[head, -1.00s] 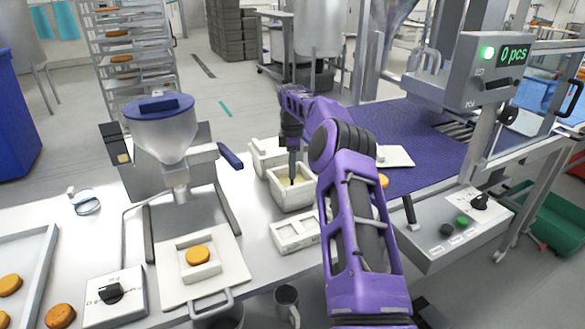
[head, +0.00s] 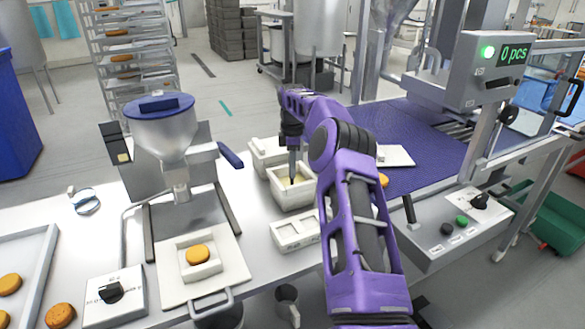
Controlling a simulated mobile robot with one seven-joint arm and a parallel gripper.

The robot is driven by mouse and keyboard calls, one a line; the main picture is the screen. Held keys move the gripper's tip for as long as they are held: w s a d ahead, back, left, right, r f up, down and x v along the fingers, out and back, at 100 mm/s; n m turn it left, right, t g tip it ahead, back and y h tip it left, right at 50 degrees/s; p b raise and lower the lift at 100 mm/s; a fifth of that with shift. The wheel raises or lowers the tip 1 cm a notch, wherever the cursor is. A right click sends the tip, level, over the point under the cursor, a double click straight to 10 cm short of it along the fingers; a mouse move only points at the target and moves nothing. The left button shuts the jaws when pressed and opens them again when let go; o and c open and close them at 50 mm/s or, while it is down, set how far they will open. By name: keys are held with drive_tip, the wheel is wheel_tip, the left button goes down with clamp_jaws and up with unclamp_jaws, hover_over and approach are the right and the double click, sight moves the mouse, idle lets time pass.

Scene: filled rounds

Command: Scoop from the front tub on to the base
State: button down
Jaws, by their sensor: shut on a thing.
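The front tub (head: 290,199) is an open cream box on the steel table, with pale yellow filling inside. My gripper (head: 294,178) points down into this tub. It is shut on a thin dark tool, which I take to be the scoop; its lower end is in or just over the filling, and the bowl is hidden. The base (head: 198,255) is a round orange-brown disc. It lies in a square cream holder (head: 203,271) on the white board under the hopper, left of the tub. No filling shows on it.
A second tub (head: 268,155) stands behind the front one. A cream block with recesses (head: 294,234) lies in front. The hopper (head: 165,132) stands over the board. A tray (head: 22,265) with rounds is at left. A purple belt (head: 405,135) runs at right.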

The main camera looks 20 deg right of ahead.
wheel_tip(320, 180, up, 3)
drive_tip(key=p, duration=0.3)
drive_tip(key=shift+r, duration=3.6)
